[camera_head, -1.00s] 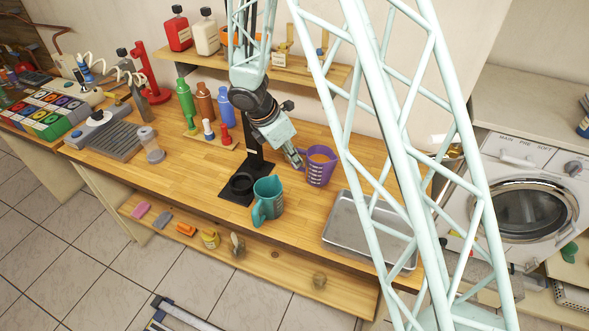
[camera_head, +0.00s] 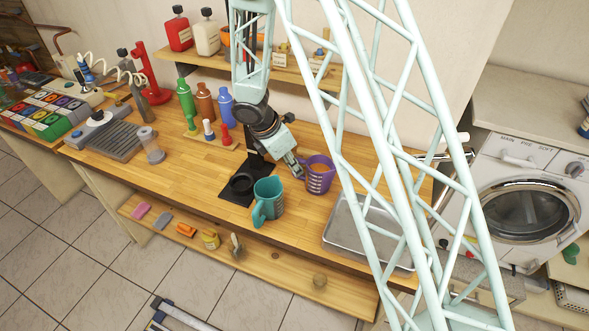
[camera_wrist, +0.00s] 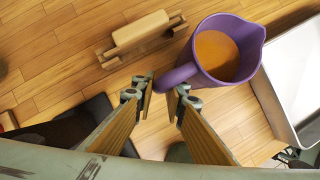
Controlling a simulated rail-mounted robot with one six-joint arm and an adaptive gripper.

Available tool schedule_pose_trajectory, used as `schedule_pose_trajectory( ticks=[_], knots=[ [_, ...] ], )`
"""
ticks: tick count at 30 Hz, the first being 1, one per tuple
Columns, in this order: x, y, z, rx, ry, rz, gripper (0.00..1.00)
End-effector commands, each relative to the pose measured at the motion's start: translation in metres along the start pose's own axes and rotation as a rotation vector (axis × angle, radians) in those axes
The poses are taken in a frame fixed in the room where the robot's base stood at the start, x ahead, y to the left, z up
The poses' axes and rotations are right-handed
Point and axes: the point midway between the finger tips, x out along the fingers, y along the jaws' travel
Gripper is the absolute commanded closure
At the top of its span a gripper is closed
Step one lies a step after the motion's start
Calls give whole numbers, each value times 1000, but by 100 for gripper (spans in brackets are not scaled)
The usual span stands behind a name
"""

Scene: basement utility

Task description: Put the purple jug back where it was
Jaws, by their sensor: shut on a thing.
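The purple jug (camera_head: 320,177) is upright at the bench, right of the teal jug, with orange-brown contents showing inside. In the wrist view the purple jug (camera_wrist: 222,52) has its handle pointing down-left toward the fingers. My gripper (camera_head: 299,174) is at the jug's left side, shut on the handle. In the wrist view the fingertips of my gripper (camera_wrist: 162,88) are at the handle's end. I cannot tell whether the jug's base touches the bench.
The teal jug (camera_head: 268,200) stands just left, by a black stand (camera_head: 236,191). A metal tray (camera_head: 345,240) lies to the right, close to the purple jug in the wrist view. A wooden bar-shaped thing (camera_wrist: 141,30) is beside the jug. Bottles stand at the back left.

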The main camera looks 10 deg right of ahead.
Motion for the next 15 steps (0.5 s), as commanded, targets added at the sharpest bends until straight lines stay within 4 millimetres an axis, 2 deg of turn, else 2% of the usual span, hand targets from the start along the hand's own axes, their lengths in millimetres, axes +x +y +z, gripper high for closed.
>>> schedule_pose_trajectory(
  ticks=[8,9,13,15],
  knots=[
    [2,0,-1,0,0,0,100],
    [2,0,-1,0,1,-1,87],
    [2,0,-1,0,0,-1,75],
    [2,0,-1,0,0,0,75]
  ],
)
